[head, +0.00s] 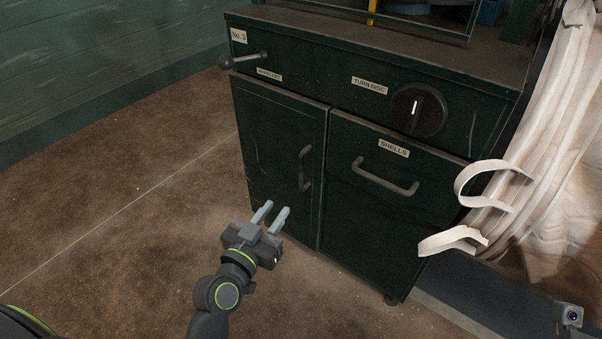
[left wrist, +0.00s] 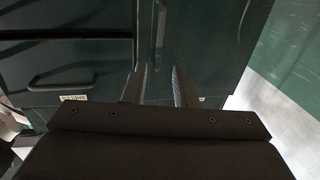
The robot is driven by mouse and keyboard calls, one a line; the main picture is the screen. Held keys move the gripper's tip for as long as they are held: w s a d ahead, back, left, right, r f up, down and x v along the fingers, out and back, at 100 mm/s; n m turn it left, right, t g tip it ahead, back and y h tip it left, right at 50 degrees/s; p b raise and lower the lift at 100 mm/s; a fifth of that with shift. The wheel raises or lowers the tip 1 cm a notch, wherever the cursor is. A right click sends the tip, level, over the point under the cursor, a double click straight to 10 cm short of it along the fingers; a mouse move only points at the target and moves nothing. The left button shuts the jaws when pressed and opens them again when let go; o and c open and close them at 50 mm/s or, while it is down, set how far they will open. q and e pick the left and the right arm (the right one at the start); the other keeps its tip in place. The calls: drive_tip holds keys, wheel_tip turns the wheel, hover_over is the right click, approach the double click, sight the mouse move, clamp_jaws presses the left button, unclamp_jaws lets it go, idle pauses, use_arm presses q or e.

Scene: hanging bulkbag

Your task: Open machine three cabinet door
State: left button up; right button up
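The dark green cabinet (head: 240,72) marked "No. 3" stands upright ahead. Its left door (head: 275,140) looks closed, with a vertical dark handle (head: 305,168) near the door's right edge. My left gripper (head: 272,213) is in front of the lower part of this door, below and left of the handle. Its two fingers are apart with nothing between them. In the left wrist view the fingers (left wrist: 160,88) also show apart, with the dark cabinet front behind them. I cannot tell how far the fingertips are from the door. My right gripper is not in view.
Right of the door is a "SHELLS" drawer (head: 400,165) with a horizontal handle (head: 385,177). Above are a "TURN DISC" knob (head: 419,110) and a ball-ended lever (head: 243,60). A white bulk bag (head: 560,130) with loops hangs at right. The brown floor at left is clear.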

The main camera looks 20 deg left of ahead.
sight(300, 176)
use_arm(q)
drive_tip(key=w, duration=0.4)
drive_tip(key=w+d, duration=0.1)
drive_tip(key=w, duration=0.4)
drive_tip(key=w+d+b, duration=0.1)
drive_tip(key=w, duration=0.3)
drive_tip(key=shift+w, duration=0.15)
clamp_jaws()
